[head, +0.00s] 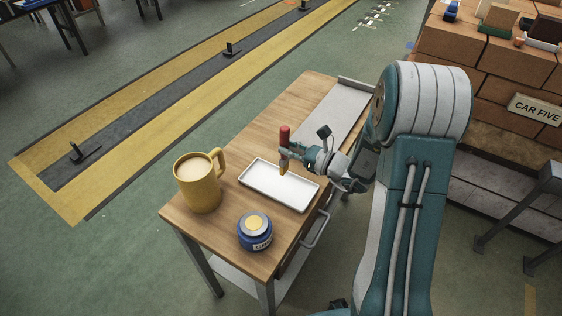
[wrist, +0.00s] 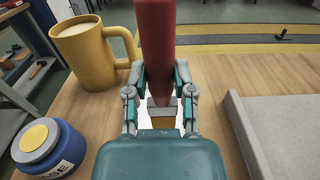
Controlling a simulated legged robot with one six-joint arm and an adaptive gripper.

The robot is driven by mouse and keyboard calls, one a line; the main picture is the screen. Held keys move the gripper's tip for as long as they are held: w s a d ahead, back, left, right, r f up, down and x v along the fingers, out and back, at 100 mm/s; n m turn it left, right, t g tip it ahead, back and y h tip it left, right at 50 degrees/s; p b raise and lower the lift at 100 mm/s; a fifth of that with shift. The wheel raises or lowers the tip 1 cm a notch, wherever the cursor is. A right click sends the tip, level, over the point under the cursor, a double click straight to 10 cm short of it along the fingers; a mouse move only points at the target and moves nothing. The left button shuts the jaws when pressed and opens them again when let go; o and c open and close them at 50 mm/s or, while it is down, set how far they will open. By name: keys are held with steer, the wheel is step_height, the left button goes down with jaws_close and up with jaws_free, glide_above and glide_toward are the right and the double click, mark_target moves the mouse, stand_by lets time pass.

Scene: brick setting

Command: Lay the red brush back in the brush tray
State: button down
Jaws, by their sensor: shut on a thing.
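The red brush (head: 284,136) is upright in my gripper (head: 287,153), with its handle up and its yellowish tip pointing down. In the head view it is over the white brush tray (head: 301,199), which lies empty on the wooden top. Whether the tip touches the tray I cannot tell. In the wrist view my gripper (wrist: 160,88) is shut around the red brush (wrist: 156,35) just above its metal band. My gripper hides most of the tray there.
A yellow mug (head: 198,188) with a pale drink stands left of the tray. A blue pot (head: 254,233) with a yellow top stands in front. The wooden workbench (head: 232,187) has a raised grey metal surface (head: 335,108) at its far end.

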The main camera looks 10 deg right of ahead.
mark_target(285, 163)
steer(key=shift+w+a+f, duration=0.1)
steer(key=shift+a+f, duration=0.45)
steer(key=shift+f, duration=0.25)
steer(key=shift+w+a+f, duration=0.1)
steer(key=shift+a+f, duration=0.1)
steer(key=shift+f, duration=0.8)
steer(key=shift+a+f, duration=0.15)
steer(key=shift+f, duration=0.8)
steer(key=shift+c, duration=2.3)
jaws_free()
steer(key=shift+f, duration=0.1)
